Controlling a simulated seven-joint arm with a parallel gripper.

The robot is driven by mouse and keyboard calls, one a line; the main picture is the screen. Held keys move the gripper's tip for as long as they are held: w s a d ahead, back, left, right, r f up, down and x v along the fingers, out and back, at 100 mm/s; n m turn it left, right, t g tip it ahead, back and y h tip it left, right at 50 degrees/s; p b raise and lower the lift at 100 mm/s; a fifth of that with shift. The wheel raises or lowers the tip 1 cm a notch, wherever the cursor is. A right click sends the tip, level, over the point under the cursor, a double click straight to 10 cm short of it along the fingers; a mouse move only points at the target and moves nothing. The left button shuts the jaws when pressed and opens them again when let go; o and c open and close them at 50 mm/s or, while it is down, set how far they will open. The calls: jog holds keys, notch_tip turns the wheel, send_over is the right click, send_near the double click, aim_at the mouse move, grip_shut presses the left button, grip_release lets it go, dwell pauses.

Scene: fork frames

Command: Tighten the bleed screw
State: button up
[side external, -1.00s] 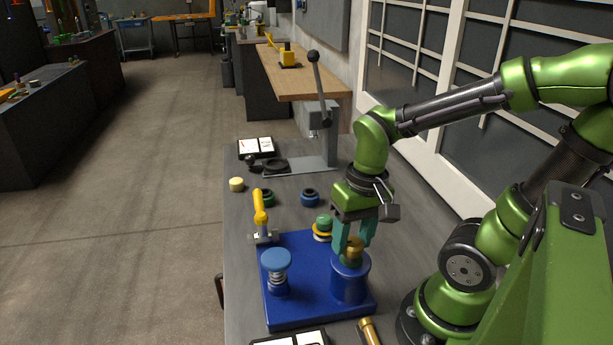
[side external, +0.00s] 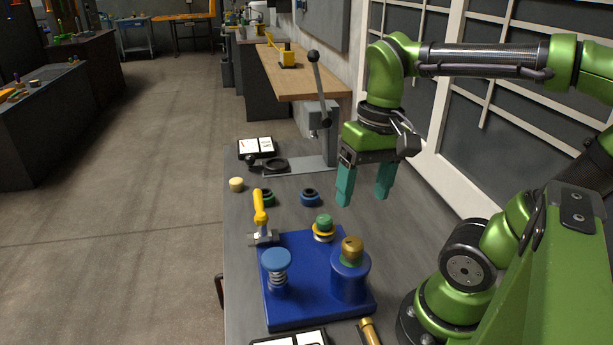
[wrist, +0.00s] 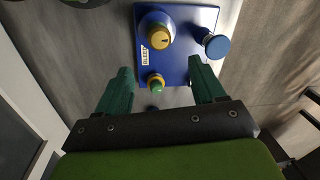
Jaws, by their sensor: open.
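The brass bleed screw (side external: 352,246) sits upright on a blue cylinder (side external: 349,281), with a green band just under its head. In the wrist view, the screw (wrist: 159,37) shows a dark mark on its top, and a "BLEED" label (wrist: 146,56) lies beside its cylinder. My gripper (side external: 363,200) is open and empty, well above the blue base plate (side external: 305,312) and apart from the screw.
A green-topped yellow fitting (side external: 323,226), a blue spring button (side external: 276,262) and a yellow-handled valve (side external: 260,210) stand around the screw. Blue (side external: 310,197) and green (side external: 267,198) rings lie behind. A lever press (side external: 320,120) rises at the back.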

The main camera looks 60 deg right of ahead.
notch_tip(320, 180, up, 6)
jog(key=shift+s+d+r, duration=0.25)
jog(key=shift+d, duration=0.05)
jog(key=w+a+f+n+t, duration=0.2)
jog(key=w+a+f+t, duration=0.1)
jog(key=w+f+t, duration=0.2)
jog(key=shift+w+f+n+t+y, duration=0.2)
jog(key=shift+f+n+t+y, duration=0.15)
jog(key=shift+f+t, duration=0.45)
jog(key=shift+a, duration=0.1)
